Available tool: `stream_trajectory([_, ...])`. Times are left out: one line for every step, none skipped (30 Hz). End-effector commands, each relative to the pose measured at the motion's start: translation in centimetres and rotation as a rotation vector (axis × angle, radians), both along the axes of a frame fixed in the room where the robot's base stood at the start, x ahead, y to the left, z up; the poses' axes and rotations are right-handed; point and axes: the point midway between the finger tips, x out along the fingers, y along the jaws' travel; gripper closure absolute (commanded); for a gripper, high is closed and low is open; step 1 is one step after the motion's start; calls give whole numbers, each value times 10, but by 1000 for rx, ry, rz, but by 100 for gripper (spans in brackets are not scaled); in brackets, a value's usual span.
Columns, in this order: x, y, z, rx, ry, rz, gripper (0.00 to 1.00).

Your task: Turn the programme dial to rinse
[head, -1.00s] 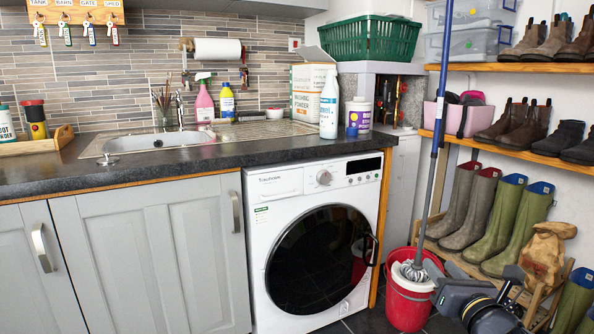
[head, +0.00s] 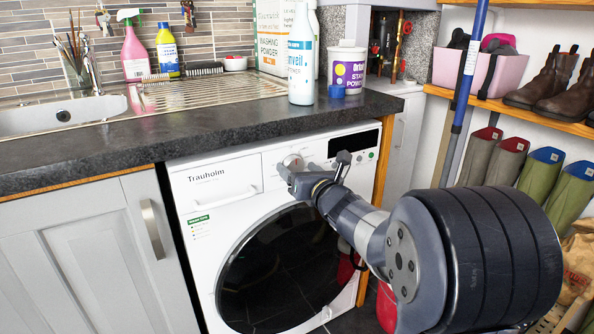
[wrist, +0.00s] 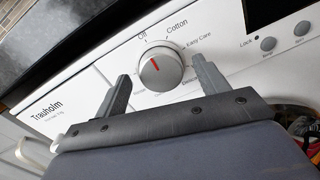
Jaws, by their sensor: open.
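The programme dial (wrist: 160,68) is a round silver knob with a red pointer line on the white washing machine's panel. In the wrist view the pointer tilts up and left, towards "Off"; "Cotton" and "Easy Care" follow to the right. Lower labels are partly hidden by a finger, and I cannot read a rinse label. My gripper (wrist: 161,74) is open, with one finger on each side of the dial; I cannot tell whether they touch it. In the head view the dial (head: 294,162) shows just behind my gripper (head: 312,164). The washing machine (head: 215,205) stands under the worktop.
The dark worktop (head: 120,150) overhangs the panel closely. Buttons (wrist: 268,44) sit right of the dial. A detergent drawer (head: 218,185) is to its left.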

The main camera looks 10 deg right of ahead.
Motion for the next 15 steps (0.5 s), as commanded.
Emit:
stream_trajectory([4,1,-1,0,0,1,31])
stream_trajectory([6,2,-1,0,1,0,31])
stream_trajectory([8,2,-1,0,1,0,31])
stream_trajectory([9,2,0,0,0,-1,31])
stream_trajectory([10,2,0,0,0,-1,31])
stream_trajectory([10,3,0,0,0,-1,31])
stream_trajectory([11,3,0,0,0,-1,31])
stream_trajectory([11,3,0,0,0,-1,31])
stream_trajectory([11,3,0,0,0,-1,31])
stream_trajectory([10,3,0,0,0,-1,31])
stream_trajectory([10,3,0,0,0,-1,31])
stream_trajectory([10,3,0,0,0,-1,31])
stream_trajectory([10,3,0,0,0,-1,32])
stream_trajectory([10,3,0,0,0,-1,34])
stream_trajectory([10,3,0,0,0,-1,37])
